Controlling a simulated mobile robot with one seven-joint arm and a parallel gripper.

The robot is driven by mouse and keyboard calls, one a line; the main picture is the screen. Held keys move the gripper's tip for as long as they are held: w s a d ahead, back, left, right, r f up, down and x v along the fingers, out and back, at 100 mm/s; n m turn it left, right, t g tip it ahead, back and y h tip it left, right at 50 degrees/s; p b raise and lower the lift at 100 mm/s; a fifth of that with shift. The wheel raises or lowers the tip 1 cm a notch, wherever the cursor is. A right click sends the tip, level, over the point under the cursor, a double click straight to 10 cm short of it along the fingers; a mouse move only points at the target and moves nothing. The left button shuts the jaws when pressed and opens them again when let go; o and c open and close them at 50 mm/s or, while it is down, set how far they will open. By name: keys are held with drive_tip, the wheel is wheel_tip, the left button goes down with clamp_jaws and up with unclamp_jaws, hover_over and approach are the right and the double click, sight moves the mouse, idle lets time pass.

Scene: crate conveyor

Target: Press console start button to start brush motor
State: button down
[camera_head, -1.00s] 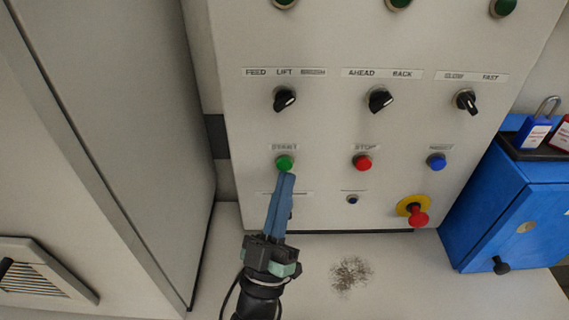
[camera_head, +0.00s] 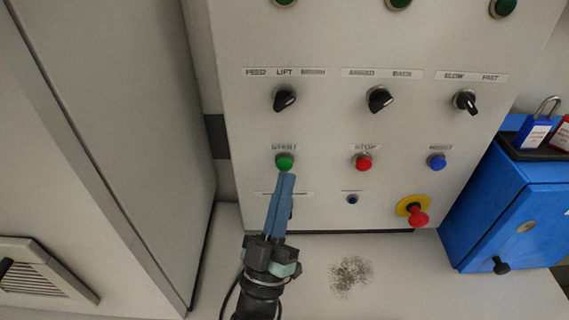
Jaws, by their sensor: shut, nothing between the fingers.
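The console (camera_head: 330,130) is a pale upright panel with rows of controls. The green start button (camera_head: 284,161) sits at the left of its button row, under a label reading START. My gripper (camera_head: 286,176) comes up from below with its blue fingers shut and nothing between them. The fingertips are just under the start button in the picture; whether they touch it I cannot tell. A selector knob (camera_head: 285,99) labelled FEED, LIFT, BRUSH is above the button.
A red stop button (camera_head: 362,162) and blue reset button (camera_head: 436,162) are to the right. A red emergency knob on a yellow ring (camera_head: 418,217) is lower right. A blue box (camera_head: 515,215) with padlocks stands at the right. A grey cabinet (camera_head: 110,130) stands at the left.

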drive_tip(key=shift+w, duration=0.15)
drive_tip(key=shift+w, duration=0.3)
drive_tip(key=shift+w+b, duration=0.45)
drive_tip(key=shift+b, duration=0.05)
idle(0.6)
drive_tip(key=shift+s+p, duration=0.45)
drive_tip(key=shift+s, duration=0.45)
drive_tip(key=s+p, duration=0.2)
drive_tip(key=s, duration=0.3)
idle(0.3)
idle(0.7)
